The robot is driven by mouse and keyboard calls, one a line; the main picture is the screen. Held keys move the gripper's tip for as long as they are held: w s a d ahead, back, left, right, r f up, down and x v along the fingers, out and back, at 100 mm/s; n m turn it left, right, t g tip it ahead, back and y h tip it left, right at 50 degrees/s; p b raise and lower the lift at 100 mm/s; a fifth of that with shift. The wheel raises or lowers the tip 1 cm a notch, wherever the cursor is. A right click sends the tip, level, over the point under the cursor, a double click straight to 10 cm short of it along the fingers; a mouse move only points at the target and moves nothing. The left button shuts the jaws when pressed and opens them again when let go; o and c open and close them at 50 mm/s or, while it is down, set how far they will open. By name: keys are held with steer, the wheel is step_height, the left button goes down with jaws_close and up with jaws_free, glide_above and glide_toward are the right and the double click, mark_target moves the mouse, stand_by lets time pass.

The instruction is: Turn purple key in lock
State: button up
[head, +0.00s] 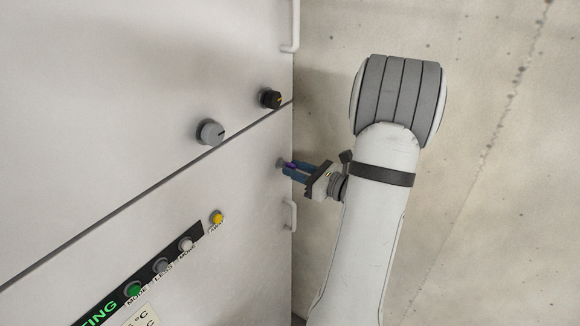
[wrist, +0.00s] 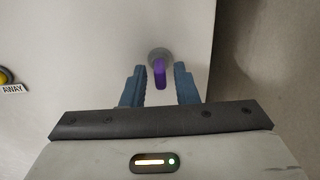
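The purple key (wrist: 160,75) sits in the round grey lock (wrist: 157,54) on the cabinet front, its bow looking upright in the wrist view. In the head view only a bit of the key (head: 291,165) shows, beside the lock (head: 280,163) near the cabinet's right edge. My gripper (head: 289,169) reaches in from the right with its blue fingers at the key. In the wrist view my gripper (wrist: 159,72) is open, one finger on each side of the key, with a gap visible on both sides.
On the pale cabinet are a grey knob (head: 210,132), a black knob (head: 270,99), a yellow button (head: 217,217) and a green button (head: 132,289). White handles (head: 290,215) stand out along its right edge. A concrete wall (head: 480,150) is at the right.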

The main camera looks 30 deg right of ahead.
steer(key=shift+o, duration=0.6)
steer(key=shift+s+f, duration=0.1)
steer(key=b+v, duration=0.2)
steer(key=v, duration=0.5)
steer(key=shift+s+d, duration=0.15)
steer(key=shift+s, duration=0.15)
